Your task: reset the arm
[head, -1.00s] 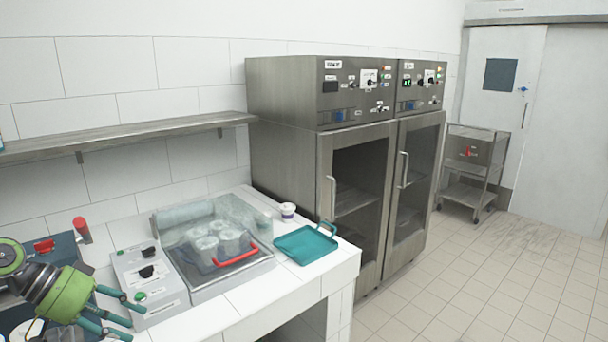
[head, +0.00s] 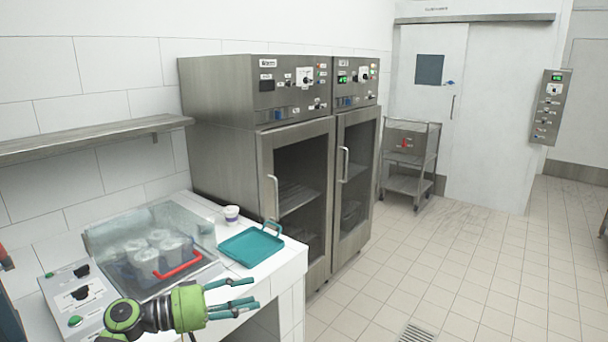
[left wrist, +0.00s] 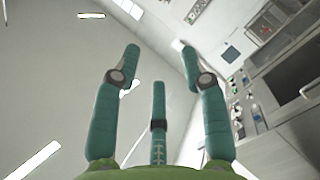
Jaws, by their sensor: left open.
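My left gripper (head: 233,298) reaches in from the lower left of the head view, over the front edge of the white counter (head: 262,285). It is green with teal fingers that are spread apart. In the left wrist view the fingers of my left gripper (left wrist: 160,85) are spread with nothing between them, and they face the ceiling and upper wall. My right gripper is not in view.
A teal tray (head: 250,247) and a small white cup (head: 231,214) stand on the counter. A clear-lidded machine (head: 190,272) with a red handle and several cups inside is behind my gripper. Steel cabinets (head: 222,150) stand beyond. The tiled floor on the right is clear.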

